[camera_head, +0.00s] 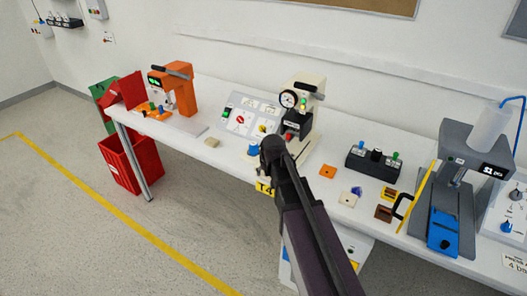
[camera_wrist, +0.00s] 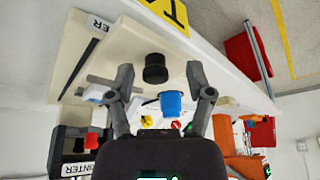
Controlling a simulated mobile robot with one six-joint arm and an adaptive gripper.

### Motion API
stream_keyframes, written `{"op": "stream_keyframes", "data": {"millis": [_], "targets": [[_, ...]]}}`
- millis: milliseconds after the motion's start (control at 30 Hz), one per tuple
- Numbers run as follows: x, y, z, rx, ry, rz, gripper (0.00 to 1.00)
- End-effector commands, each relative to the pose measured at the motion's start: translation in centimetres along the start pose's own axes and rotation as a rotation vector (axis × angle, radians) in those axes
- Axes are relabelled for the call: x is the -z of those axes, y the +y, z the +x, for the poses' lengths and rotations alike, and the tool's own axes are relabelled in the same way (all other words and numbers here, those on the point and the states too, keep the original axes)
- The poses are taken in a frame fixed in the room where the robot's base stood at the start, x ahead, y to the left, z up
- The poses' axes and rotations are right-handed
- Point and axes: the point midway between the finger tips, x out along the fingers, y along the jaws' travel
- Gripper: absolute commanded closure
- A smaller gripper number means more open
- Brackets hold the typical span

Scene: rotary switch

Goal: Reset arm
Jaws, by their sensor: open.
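My gripper (camera_head: 270,148) is over the front edge of the white bench, in front of the grey control panel (camera_head: 232,110). In the wrist view my gripper (camera_wrist: 161,82) shows its two fingers spread apart and open, with nothing held. A black round knob (camera_wrist: 155,68) on a cream surface shows between the fingers. A blue cylindrical knob (camera_wrist: 171,103) lies just below it in the picture. I cannot tell whether a finger touches either one. In the head view my gripper hides the black knob, and a blue part (camera_head: 253,150) shows beside it.
An orange machine (camera_head: 180,90) and a red bin (camera_head: 130,160) are at the left. A cream gauge press (camera_head: 300,110) stands behind my gripper. A black button box (camera_head: 373,162) and a grey press (camera_head: 452,180) are at the right. Open floor lies in front.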

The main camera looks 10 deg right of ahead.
Motion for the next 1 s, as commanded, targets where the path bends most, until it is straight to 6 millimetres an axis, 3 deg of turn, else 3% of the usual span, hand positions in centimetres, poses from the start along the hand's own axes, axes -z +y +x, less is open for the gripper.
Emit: {"op": "stream_keyframes", "data": {"millis": [167, 333, 800, 1000], "targets": [[-0.1, 0.1, -0.2, -0.001, -0.002, 0.0, 0.33], [-1.9, 0.5, -1.7, -0.004, -0.043, 0.01, 0.33], [-14.1, 1.9, -11.5, -0.017, -0.348, 0.074, 0.33], [-15.6, 1.9, -12.4, -0.019, -0.394, 0.082, 0.33]]}}
